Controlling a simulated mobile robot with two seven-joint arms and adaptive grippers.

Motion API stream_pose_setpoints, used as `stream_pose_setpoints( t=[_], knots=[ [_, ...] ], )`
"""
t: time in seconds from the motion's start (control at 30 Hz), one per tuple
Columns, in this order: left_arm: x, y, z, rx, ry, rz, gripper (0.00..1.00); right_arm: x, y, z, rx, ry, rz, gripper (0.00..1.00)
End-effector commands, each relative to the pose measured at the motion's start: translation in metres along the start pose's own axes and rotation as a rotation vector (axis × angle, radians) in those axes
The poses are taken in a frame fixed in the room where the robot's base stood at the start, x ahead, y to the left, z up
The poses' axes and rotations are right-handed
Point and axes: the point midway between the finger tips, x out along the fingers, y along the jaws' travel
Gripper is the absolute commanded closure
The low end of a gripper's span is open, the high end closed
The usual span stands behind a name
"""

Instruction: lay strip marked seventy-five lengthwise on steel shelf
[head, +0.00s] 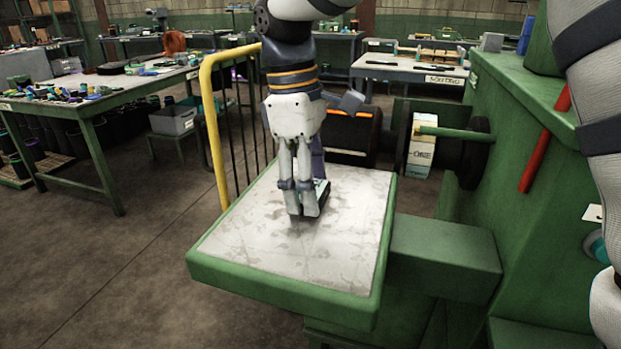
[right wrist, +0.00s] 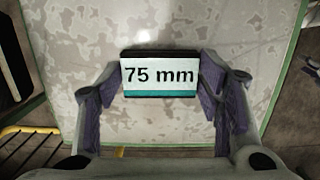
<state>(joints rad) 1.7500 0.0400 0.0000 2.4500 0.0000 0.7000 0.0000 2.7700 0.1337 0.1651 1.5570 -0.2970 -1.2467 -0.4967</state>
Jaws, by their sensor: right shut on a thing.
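The strip marked 75 mm (right wrist: 160,76) shows in the right wrist view, with a white label, a teal band along its lower edge and a dark far edge. My right gripper (right wrist: 162,92) is shut on it, one finger at each end. In the head view my right gripper (head: 307,211) points down over the steel shelf (head: 250,240), a pale worn plate with a green rim. The strip (head: 322,196) shows there only as a dark piece by the fingers. I cannot tell whether it touches the shelf. My left gripper is not in view.
A yellow rail (head: 209,130) stands at the shelf's left back edge. A green machine body (head: 520,160) with a red bar (head: 545,138) is on the right. A roller with a white block (head: 420,145) lies behind the shelf. The shelf's front is bare.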

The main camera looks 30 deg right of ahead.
Motion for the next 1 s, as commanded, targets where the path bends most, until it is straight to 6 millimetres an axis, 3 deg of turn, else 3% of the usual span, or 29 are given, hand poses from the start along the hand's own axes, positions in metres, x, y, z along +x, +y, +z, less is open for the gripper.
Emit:
stream_pose_setpoints(
  t=[0.13, 0.17, 0.27, 0.63, 1.0],
  knots=[
    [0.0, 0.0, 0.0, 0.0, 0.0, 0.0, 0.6, 0.003, 0.0, 0.0, 0.0, -0.001, 0.0, 0.59],
    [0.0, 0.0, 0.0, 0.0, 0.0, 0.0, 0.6, 0.003, 0.0, 0.0, 0.0, -0.001, 0.0, 0.38],
    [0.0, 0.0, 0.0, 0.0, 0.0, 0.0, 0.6, 0.003, 0.0, 0.0, 0.0, -0.001, 0.0, 0.16],
    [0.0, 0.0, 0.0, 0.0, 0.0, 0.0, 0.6, -0.003, 0.001, -0.001, 0.001, 0.001, 0.002, 0.16],
    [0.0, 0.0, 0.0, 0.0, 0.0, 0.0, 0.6, -0.093, 0.0, -0.001, 0.0, 0.003, 0.003, 0.16]
  ],
)
